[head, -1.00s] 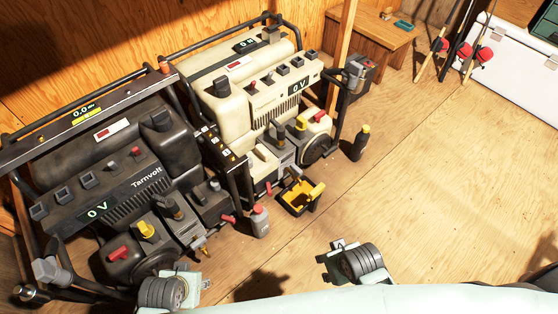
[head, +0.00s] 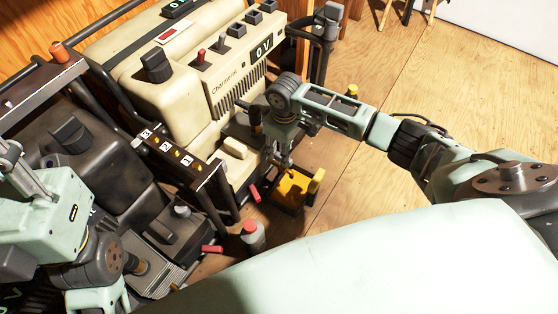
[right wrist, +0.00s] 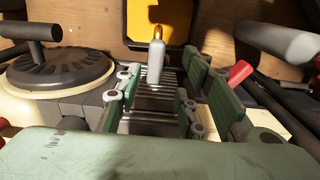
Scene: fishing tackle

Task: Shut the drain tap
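The cream generator (head: 185,80) stands at the left centre of the head view. A red lever (head: 254,193) is low on its front, above a yellow tray (head: 293,187). My right gripper (head: 286,158) points down beside that front. In the right wrist view my right gripper (right wrist: 163,92) is open. A grey spout with a brass tip (right wrist: 155,62), which looks like the drain tap's, shows between its fingers, with no clear contact. The red lever (right wrist: 239,73) is right of the fingers. My left arm is at the left edge of the head view; its fingers cannot be made out.
A dark generator (head: 70,140) fills the left, with its own red lever (head: 212,249). A grey bottle with a red cap (head: 251,234) stands on the floor beside the tray. Frame bars stand between the generators.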

